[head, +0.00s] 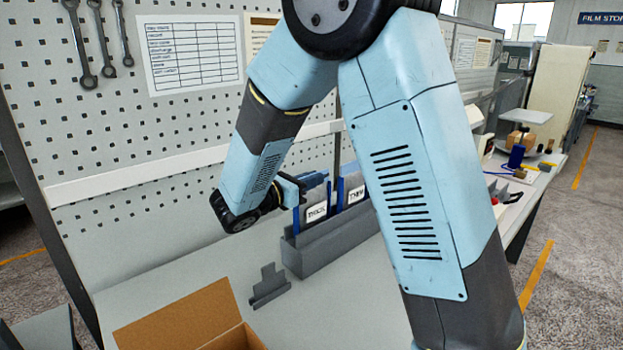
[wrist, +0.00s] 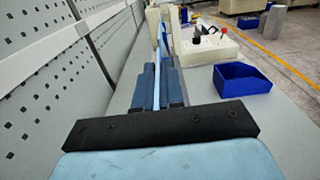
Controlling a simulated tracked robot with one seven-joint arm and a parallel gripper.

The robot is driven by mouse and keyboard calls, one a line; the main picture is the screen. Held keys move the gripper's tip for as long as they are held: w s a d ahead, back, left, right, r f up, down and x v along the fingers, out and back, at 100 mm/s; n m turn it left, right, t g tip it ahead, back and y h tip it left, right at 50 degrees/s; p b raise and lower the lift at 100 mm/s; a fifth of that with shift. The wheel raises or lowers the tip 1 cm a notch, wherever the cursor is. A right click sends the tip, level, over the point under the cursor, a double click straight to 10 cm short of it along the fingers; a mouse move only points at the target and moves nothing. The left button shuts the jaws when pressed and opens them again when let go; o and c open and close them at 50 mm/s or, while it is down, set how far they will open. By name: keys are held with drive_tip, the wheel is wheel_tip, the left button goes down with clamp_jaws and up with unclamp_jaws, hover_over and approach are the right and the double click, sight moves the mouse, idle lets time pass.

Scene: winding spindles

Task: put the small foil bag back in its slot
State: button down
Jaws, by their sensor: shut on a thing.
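My gripper (head: 300,184) is at the left end of a grey slotted rack (head: 335,245) on the bench. In the wrist view its two blue fingers (wrist: 158,85) are shut on a thin, pale blue-white upright thing (wrist: 160,50), seen edge-on, which I take to be the small foil bag. In the head view a grey-blue flat piece (head: 315,182) shows by the fingers, above the rack's left label (head: 317,212). My gripper partly hides it, and I cannot tell how deep it sits. Another blue-edged bag (head: 352,181) stands upright in the rack to the right.
A small grey stepped bracket (head: 268,287) lies in front of the rack, and an open cardboard box (head: 185,318) is at the front. A pegboard (head: 170,130) rises close behind. In the wrist view a blue bin (wrist: 243,80) stands at the right.

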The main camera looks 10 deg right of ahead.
drive_tip(key=shift+f, duration=0.2)
drive_tip(key=c, duration=1.2)
unclamp_jaws()
drive_tip(key=shift+o, duration=0.2)
drive_tip(key=shift+a, duration=0.15)
drive_tip(key=v, duration=1.3)
drive_tip(key=shift+s+a, duration=0.2)
drive_tip(key=shift+a, duration=0.05)
